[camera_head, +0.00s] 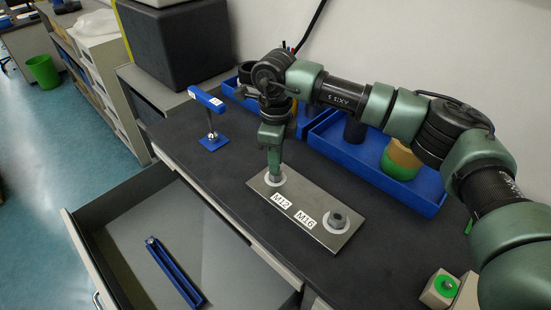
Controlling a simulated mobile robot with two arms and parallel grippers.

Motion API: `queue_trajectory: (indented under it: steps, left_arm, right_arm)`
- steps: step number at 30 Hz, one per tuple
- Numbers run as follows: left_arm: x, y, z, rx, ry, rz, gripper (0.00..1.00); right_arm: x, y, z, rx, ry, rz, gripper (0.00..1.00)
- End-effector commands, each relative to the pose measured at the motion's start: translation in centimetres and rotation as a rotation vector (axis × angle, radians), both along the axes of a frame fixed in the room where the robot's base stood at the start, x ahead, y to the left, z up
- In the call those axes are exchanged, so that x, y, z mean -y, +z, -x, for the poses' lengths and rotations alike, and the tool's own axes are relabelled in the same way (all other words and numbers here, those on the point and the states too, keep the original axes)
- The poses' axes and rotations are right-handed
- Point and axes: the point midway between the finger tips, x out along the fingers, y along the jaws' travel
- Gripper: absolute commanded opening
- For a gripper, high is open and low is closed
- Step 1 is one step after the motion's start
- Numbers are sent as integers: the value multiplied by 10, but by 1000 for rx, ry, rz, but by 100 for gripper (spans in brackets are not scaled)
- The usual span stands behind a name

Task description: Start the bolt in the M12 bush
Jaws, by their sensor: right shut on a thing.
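A metal plate (306,209) lies on the dark bench top, with two bushes labelled M12 and M16. The M12 bush (281,183) shows mostly as a pale ring at the plate's far left end. The M16 bush (336,220) is at the right end and uncovered. My right gripper (274,172) points straight down over the M12 bush and is shut on the bolt. The fingers hide nearly all of the bolt, so I cannot tell whether its tip is in the bush or just above it. My left gripper is not in view.
A blue T-shaped stand (207,99) is left of the plate. Blue trays (424,189) line the wall behind, one holding a green-and-tan round part (400,160). An open drawer (225,258) juts out in front. A green button box (440,288) is at lower right.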

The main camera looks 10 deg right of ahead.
Motion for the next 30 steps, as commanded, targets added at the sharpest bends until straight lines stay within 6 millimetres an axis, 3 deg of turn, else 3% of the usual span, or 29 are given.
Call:
queue_trajectory:
  steps: [30]
  left_arm:
    - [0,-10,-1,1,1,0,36]
  right_arm:
    - [0,-7,0,0,0,0,0]
